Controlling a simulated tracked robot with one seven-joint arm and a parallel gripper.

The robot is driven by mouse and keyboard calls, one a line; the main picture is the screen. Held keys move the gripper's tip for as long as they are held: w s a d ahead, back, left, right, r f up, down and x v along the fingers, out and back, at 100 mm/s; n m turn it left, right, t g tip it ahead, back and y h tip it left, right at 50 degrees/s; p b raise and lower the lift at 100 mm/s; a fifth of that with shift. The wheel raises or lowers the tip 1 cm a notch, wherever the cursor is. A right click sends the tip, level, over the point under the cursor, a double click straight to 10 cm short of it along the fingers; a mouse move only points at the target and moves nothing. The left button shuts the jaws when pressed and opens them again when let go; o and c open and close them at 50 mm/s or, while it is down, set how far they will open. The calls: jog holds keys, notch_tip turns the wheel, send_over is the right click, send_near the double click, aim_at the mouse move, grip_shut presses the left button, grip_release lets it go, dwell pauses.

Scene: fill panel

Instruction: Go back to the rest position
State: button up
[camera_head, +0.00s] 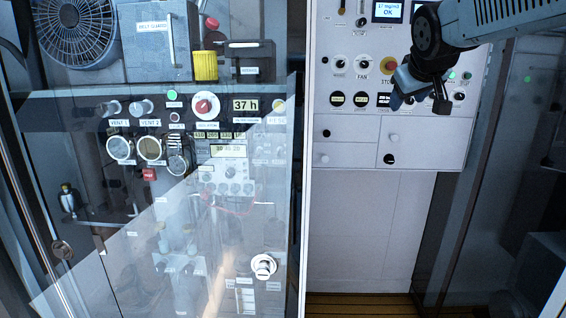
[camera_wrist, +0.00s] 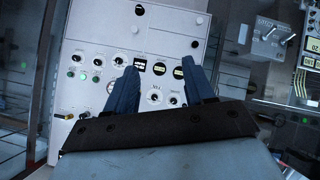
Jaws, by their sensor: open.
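My gripper (camera_head: 416,97) is at the upper right in the head view, in front of the white control panel (camera_head: 390,152). In the wrist view its two blue fingers (camera_wrist: 168,92) stand apart with nothing between them. The white panel also shows behind the fingers in the wrist view (camera_wrist: 165,38), with knobs and small dark displays. In the head view my gripper hides part of the panel's right side, near the row of small displays and knobs. I cannot tell the exact gap between the fingertips and the panel.
A transparent pane (camera_head: 90,245) stands over the left panel of gauges and knobs. A fan (camera_head: 76,30) and a grey box (camera_head: 158,42) are at the upper left.

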jog(key=s+a+f+m+g+y, duration=0.1)
jog(key=s+a+f+g, duration=0.1)
jog(key=s+f, duration=0.7)
jog(key=s+a+f+m+g+y, duration=0.1)
jog(key=s+a+f+g, duration=0.1)
jog(key=s+f, duration=0.6)
jog(key=s+g, duration=0.1)
jog(key=s, duration=0.3)
jog(key=shift+f+m, duration=0.3)
jog(key=shift+f, duration=0.05)
